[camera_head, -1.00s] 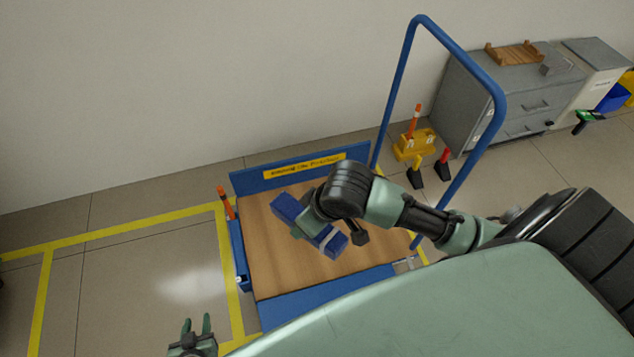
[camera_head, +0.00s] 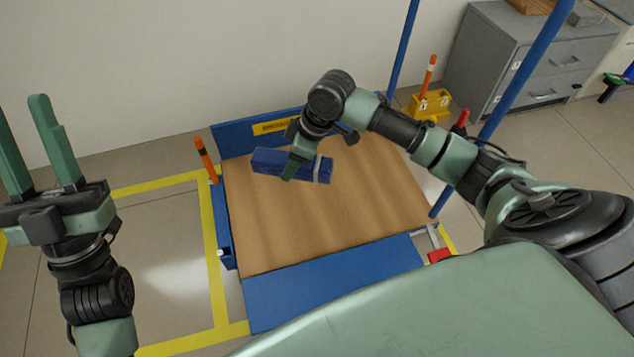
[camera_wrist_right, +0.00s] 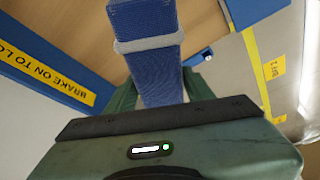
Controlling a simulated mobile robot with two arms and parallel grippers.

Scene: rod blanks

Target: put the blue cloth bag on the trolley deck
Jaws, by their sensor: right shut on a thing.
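The blue cloth bag (camera_head: 265,162) is a long dark-blue block with a pale band near its right end. My right gripper (camera_head: 292,168) is shut on it, over the far part of the trolley deck (camera_head: 330,215), a brown wooden board with blue edges. The bag also shows in the right wrist view (camera_wrist_right: 150,60), between the green fingers. Whether the bag touches the deck or hangs above it I cannot tell. My left gripper (camera_head: 50,150) is open and empty at the left, away from the trolley, fingers pointing up.
The trolley's blue handle posts (camera_head: 402,45) rise at its right side. An orange post (camera_head: 205,160) stands at its left corner. A yellow block (camera_head: 430,105) and a grey drawer cabinet (camera_head: 545,60) are behind at right. Most of the near deck is clear.

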